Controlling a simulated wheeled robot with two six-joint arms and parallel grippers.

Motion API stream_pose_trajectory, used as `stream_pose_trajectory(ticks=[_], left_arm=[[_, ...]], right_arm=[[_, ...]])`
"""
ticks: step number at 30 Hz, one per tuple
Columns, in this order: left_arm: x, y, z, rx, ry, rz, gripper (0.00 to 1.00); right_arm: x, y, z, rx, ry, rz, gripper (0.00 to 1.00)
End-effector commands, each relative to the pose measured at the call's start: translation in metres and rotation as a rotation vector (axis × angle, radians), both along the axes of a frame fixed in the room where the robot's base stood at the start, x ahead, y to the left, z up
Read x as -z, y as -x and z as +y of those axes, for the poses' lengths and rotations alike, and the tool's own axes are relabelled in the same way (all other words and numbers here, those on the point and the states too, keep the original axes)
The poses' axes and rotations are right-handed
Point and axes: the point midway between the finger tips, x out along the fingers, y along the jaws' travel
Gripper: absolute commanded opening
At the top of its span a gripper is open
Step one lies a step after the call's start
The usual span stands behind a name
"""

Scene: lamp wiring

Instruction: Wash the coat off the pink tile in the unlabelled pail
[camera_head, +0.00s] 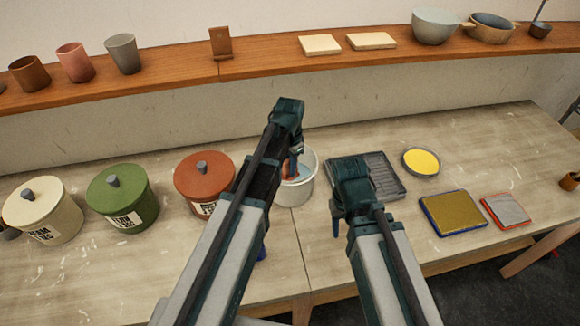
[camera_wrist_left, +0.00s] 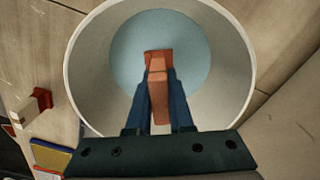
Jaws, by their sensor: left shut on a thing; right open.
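The white pail (camera_head: 307,190) has no label on the side I see. In the left wrist view the pail (camera_wrist_left: 84,75) holds pale blue liquid (camera_wrist_left: 195,40). My left gripper (camera_head: 292,172) points down into the pail's mouth. In the left wrist view the left gripper (camera_wrist_left: 160,85) is shut on a reddish-brown piece (camera_wrist_left: 159,65), seen nearly end-on. It is probably the pink tile; I cannot tell how much coat is on it or how deep it sits. My right gripper (camera_head: 338,228) is open and empty over the table, right of the pail.
Lidded cream (camera_head: 42,215), green (camera_head: 122,198) and red (camera_head: 205,182) crocks stand left of the pail. A grey ribbed tray (camera_head: 385,178), a yellow dish (camera_head: 421,162), a blue-edged pad (camera_head: 452,212) and a red-edged pad (camera_head: 506,210) lie right. A shelf (camera_head: 270,62) runs behind.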

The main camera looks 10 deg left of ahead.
Motion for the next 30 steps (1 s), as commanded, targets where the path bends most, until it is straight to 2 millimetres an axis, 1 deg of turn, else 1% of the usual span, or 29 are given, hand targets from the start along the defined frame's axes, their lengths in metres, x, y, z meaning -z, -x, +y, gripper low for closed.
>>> stream_pose_trajectory(ticks=[1, 15, 20, 30], left_arm=[[0.010, 0.000, 0.000, 0.000, 0.000, 0.000, 0.00], [0.052, 0.000, 0.000, 0.000, 0.000, 0.000, 0.00], [0.057, 0.000, 0.000, 0.000, 0.000, 0.000, 0.00], [0.057, 0.000, 0.000, 0.000, 0.000, 0.000, 0.00]], right_arm=[[0.010, 0.000, 0.000, 0.000, 0.000, 0.000, 0.50], [0.052, 0.000, 0.000, 0.001, 0.000, 0.000, 0.50], [0.057, 0.000, 0.000, 0.001, 0.000, 0.000, 0.50], [0.057, 0.000, 0.000, 0.001, 0.000, 0.000, 0.50]])
